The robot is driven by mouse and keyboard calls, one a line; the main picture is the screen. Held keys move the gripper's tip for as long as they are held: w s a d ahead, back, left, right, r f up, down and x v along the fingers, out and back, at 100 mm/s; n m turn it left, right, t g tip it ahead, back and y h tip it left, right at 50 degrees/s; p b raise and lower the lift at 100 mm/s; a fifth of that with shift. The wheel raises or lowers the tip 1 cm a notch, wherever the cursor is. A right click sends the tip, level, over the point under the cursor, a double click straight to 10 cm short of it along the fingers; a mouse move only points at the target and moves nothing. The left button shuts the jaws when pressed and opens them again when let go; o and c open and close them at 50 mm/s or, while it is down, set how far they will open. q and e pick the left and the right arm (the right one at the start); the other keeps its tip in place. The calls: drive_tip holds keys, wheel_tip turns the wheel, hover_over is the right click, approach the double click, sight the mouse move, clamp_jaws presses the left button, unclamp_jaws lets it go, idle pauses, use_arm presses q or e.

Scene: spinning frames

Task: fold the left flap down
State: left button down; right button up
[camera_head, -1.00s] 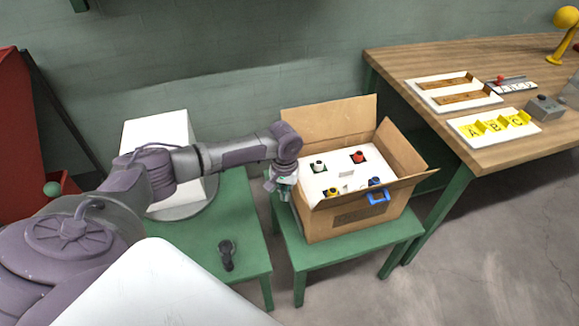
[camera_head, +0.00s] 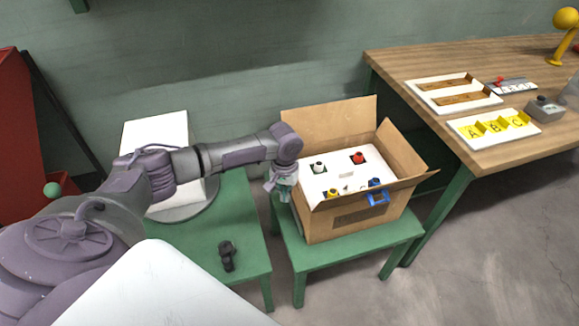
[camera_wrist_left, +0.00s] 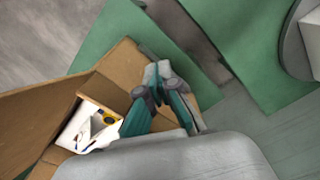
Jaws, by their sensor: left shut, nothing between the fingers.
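The open cardboard box (camera_head: 345,218) stands on a green stool. Its back flap (camera_head: 335,125) and right flap (camera_head: 400,152) stand up, and its front flap (camera_head: 410,185) leans outward. The left flap is mostly hidden behind my left gripper (camera_head: 282,190) in the head view. In the left wrist view a cardboard panel (camera_wrist_left: 120,65) lies beside the left gripper (camera_wrist_left: 156,76); I cannot tell whether it is the left flap or the wall. The left gripper is shut and empty at the box's left edge. My right gripper is not in view.
A white insert (camera_head: 330,180) with several coloured pieces fills the box. A blue clip-like part (camera_head: 378,196) sits at its front edge. A green table (camera_head: 195,245) with a small dark object (camera_head: 227,256) stands left. A wooden workbench (camera_head: 470,55) stands right.

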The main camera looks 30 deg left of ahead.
use_arm(q)
drive_tip(key=shift+w+d+r+p, duration=0.3)
drive_tip(key=shift+w+d+r, duration=0.2)
drive_tip(key=shift+w+d, duration=0.25)
drive_tip(key=shift+w+d+r+p, duration=0.25)
drive_tip(key=shift+w+d+r, duration=0.35)
drive_tip(key=shift+w, duration=0.2)
drive_tip(key=shift+w+d+r+p, duration=0.3)
drive_tip(key=shift+w+d+r, duration=0.15)
drive_tip(key=shift+w+d, duration=0.3)
drive_tip(key=shift+a, duration=0.1)
drive_tip(key=shift+w+d+f+b, duration=0.35)
drive_tip(key=shift+w+d+b, duration=0.35)
drive_tip(key=shift+w, duration=0.1)
drive_tip(key=shift+w+d+f+b, duration=0.35)
drive_tip(key=shift+w+d+b, duration=0.3)
drive_tip(key=shift+w, duration=0.15)
